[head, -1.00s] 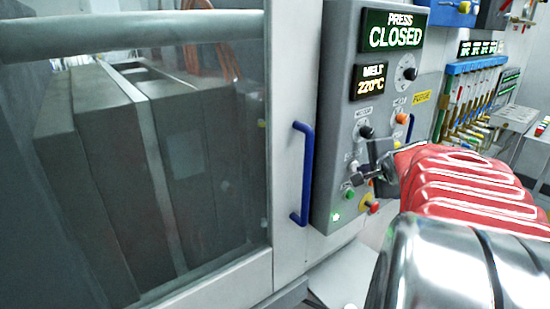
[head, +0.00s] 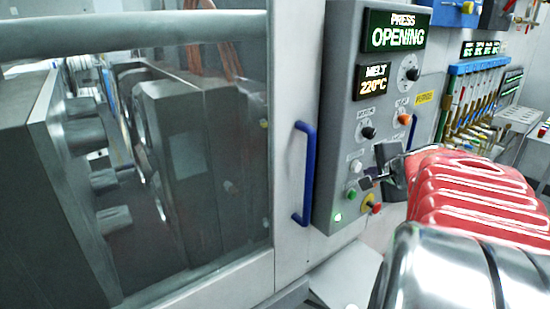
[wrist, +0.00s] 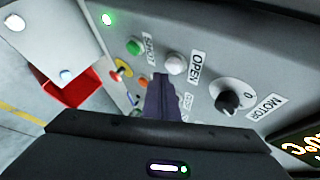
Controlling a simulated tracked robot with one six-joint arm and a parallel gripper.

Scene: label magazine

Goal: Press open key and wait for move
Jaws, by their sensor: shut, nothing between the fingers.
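The grey control panel (head: 345,120) has a lit display (head: 397,31) reading "PRESS OPENING". The open key is a white round button (wrist: 175,63) beside its "OPEN" label in the wrist view; it also shows in the head view (head: 355,166). My gripper (wrist: 162,82) is shut and empty, its tip close to the open key; in the head view the gripper (head: 370,181) is just right of and below it, seemingly a little apart. Behind the window, the left press block (head: 40,150) stands apart from the right block (head: 190,140), with a gap and several bars between.
A green button (wrist: 134,46) labelled "SHOT" is beside the open key, and a black motor knob (wrist: 229,101) is on its other side. A red-and-yellow stop button (head: 373,207) is low on the panel. A blue door handle (head: 304,173) stands out left of the panel.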

